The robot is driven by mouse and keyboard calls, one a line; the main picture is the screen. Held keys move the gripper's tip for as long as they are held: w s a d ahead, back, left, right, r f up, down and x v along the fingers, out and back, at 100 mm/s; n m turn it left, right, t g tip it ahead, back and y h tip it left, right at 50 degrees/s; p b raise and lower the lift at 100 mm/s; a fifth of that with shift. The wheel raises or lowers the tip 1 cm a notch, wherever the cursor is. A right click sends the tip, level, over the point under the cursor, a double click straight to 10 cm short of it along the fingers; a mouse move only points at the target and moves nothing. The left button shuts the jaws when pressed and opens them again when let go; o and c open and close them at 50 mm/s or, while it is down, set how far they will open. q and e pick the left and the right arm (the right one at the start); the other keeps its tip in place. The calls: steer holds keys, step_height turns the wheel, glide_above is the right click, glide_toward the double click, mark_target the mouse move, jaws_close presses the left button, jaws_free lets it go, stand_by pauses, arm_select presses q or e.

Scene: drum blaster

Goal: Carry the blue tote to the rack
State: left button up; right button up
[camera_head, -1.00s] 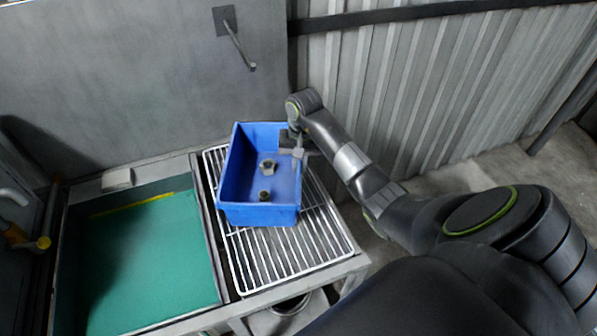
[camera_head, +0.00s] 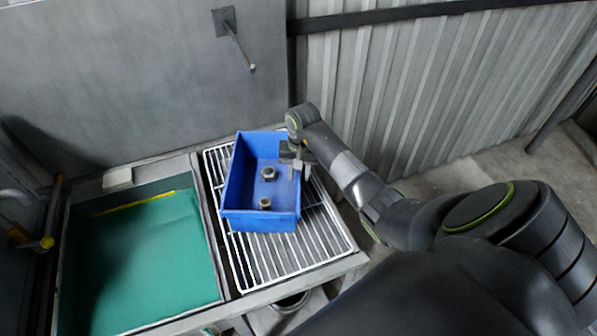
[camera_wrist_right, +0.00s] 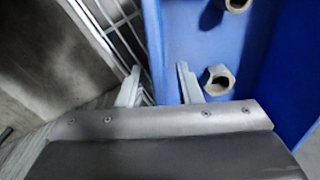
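The blue tote (camera_head: 262,220) is on the white wire rack (camera_head: 295,252), with metal nuts (camera_head: 265,203) inside it. My right gripper (camera_head: 298,165) is at the tote's right wall. In the right wrist view its two fingers (camera_wrist_right: 158,80) straddle the blue wall (camera_wrist_right: 153,40), one outside over the wires and one inside the tote. Gaps show between the fingers and the wall, so the gripper looks open. A nut (camera_wrist_right: 217,80) lies near the inner finger. The tote's underside is hidden. My left gripper is not in view.
A basin with a green bottom (camera_head: 150,260) adjoins the rack on the left. A grey wall (camera_head: 130,80) and corrugated panel (camera_head: 440,100) stand behind. A rod (camera_head: 240,45) sticks out of the wall above. The rack's front part is bare.

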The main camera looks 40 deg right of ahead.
steer(key=shift+r+b, duration=0.35)
steer(key=shift+r, duration=0.25)
step_height(320, 180, up, 5)
steer(key=shift+d+f+b, duration=0.1)
steer(key=shift+d+b, duration=0.05)
steer(key=shift+b, duration=0.95)
step_height(320, 180, up, 5)
steer(key=p, duration=0.3)
steer(key=shift+s+d+p, duration=0.1)
steer(key=shift+s+p, duration=0.05)
steer(key=shift+p, duration=0.25)
steer(key=shift+r+p, duration=0.5)
steer(key=shift+p, duration=0.05)
